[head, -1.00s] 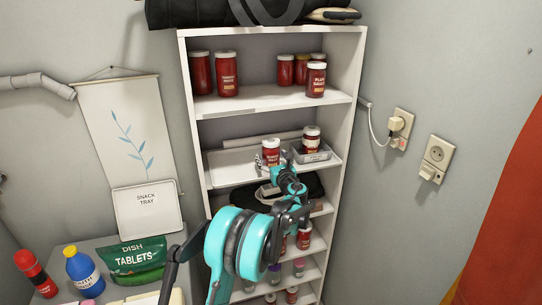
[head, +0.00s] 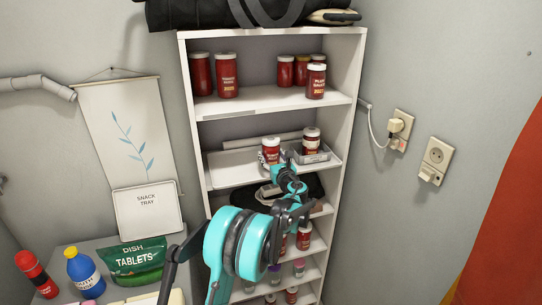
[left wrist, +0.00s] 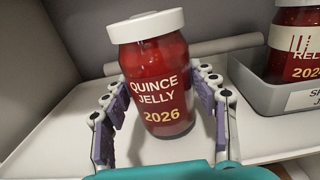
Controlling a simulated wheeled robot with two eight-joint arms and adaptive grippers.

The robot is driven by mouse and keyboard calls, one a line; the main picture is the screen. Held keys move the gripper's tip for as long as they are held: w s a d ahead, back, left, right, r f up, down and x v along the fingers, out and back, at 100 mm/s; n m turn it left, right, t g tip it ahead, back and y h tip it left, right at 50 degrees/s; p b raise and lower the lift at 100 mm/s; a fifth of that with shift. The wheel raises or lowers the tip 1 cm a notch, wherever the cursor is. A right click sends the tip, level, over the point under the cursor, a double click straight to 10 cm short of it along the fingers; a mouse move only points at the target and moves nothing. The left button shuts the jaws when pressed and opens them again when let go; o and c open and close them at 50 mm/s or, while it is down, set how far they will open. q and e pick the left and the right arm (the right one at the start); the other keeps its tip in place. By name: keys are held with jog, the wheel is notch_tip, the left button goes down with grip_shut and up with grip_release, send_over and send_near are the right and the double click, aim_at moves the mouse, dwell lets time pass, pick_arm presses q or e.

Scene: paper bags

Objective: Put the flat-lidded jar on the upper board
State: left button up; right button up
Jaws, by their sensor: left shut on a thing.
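In the head view the gripper (head: 272,166) is partly hidden by my own arm. I cannot tell whether the jar's base touches the board. The upper board (head: 260,103) holds several red jars, with bare room in its middle. My right gripper is not in view.
A small grey labelled tray (head: 314,157) with another red jar (head: 311,141) stands just right of the held jar. A pale roll (left wrist: 190,53) lies behind. The shelf's side walls (head: 350,110) bound the space. More jars stand on lower boards.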

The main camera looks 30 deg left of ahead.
aim_at(274, 155)
pick_arm(q)
jog(key=shift+r+p, duration=0.3)
jog(key=shift+r, duration=0.4)
jog(key=shift+b+v, duration=0.3)
jog(key=shift+v, duration=2.5)
jog(key=v, duration=1)
jog(key=shift+s+r+b, duration=0.2)
jog(key=shift+b, duration=0.1)
jog(key=shift+d, duration=0.15)
